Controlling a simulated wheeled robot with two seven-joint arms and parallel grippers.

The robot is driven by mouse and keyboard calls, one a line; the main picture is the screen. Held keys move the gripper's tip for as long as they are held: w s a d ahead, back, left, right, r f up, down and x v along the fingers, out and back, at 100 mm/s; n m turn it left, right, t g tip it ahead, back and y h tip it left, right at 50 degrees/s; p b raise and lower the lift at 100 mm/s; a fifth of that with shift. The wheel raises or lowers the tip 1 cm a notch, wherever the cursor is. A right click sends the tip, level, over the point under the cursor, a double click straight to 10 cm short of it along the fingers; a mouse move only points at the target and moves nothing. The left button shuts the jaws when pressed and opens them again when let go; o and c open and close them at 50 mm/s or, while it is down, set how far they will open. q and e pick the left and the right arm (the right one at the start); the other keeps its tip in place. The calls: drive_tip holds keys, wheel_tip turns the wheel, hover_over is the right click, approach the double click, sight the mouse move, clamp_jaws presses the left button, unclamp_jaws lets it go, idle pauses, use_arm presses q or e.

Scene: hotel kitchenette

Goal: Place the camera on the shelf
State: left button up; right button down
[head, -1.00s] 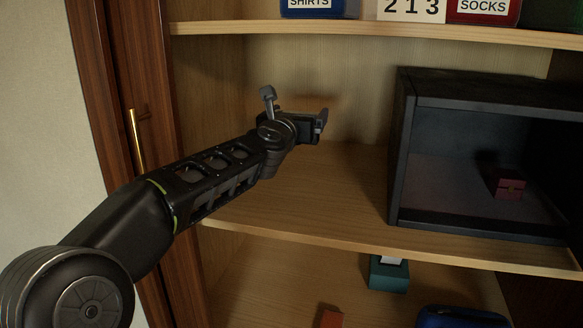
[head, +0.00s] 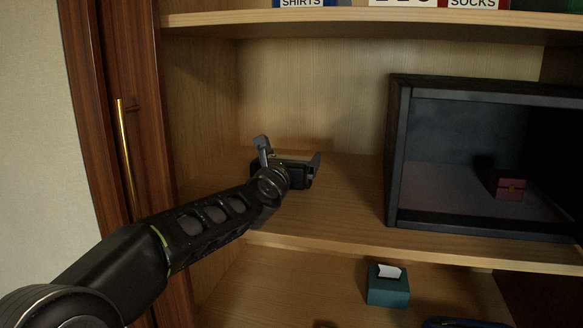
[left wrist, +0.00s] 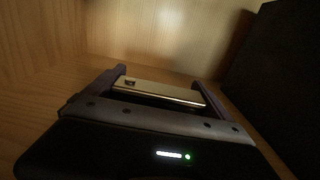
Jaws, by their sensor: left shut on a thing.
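My left gripper (head: 290,157) is over the left part of the middle shelf (head: 340,205) in the head view, low and close to the board. It is shut on the camera (left wrist: 160,92), a flat tan-gold body with a dark spot at its left end, held between the two fingers in the left wrist view. In the head view the camera is mostly hidden by the gripper. I cannot tell whether it touches the shelf board. My right gripper is not in view.
A black open-fronted safe (head: 398,160) stands right of the gripper, with a small dark red box (head: 510,187) inside. The upper shelf (head: 350,27) is overhead. A teal tissue box (head: 388,288) is on the shelf below. A wooden door with a brass handle (head: 126,160) is at left.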

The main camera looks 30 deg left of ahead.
use_arm(q)
drive_tip(key=shift+f, duration=0.1)
drive_tip(key=shift+f, duration=0.15)
drive_tip(key=o, duration=1.4)
drive_tip(key=shift+c, duration=0.2)
drive_tip(key=shift+r, duration=0.2)
drive_tip(key=v, duration=1.2)
